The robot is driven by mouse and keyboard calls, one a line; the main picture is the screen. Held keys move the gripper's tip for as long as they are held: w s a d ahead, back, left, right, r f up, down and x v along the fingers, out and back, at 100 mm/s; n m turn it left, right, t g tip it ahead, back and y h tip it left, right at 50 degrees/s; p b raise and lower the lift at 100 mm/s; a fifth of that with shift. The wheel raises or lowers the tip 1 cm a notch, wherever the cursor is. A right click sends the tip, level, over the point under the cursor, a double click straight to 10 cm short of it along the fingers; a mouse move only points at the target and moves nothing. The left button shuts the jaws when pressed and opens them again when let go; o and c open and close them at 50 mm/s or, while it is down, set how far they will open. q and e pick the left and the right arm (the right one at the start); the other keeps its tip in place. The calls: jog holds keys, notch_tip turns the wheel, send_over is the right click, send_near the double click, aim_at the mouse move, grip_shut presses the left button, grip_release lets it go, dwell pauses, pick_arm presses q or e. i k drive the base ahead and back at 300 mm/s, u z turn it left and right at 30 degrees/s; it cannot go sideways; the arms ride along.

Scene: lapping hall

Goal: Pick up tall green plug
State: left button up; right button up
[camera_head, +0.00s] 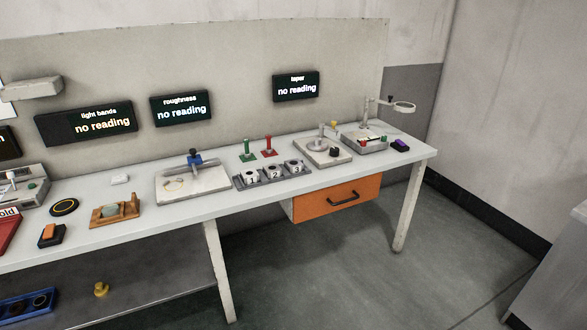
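A green upright piece (248,152), the tall green plug by its look, stands on the white bench (222,206) behind a grey block. It has a thin stem on a wider foot. A similar red upright piece (269,149) stands just to its right. Neither of my grippers shows in the head view.
Left of the plug is a pale plate (195,187) with a blue-topped post. Right are a stand (323,150), a tray (364,142) and a purple-topped block (400,145). An orange drawer (336,199) hangs below the bench. Open floor (330,270) lies in front.

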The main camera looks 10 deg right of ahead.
aim_at(247, 141)
jog(key=z, duration=0.6)
jog(key=i, duration=1.55)
jog(key=u, duration=0.95)
jog(key=i, duration=0.55)
jog(key=u, duration=0.65)
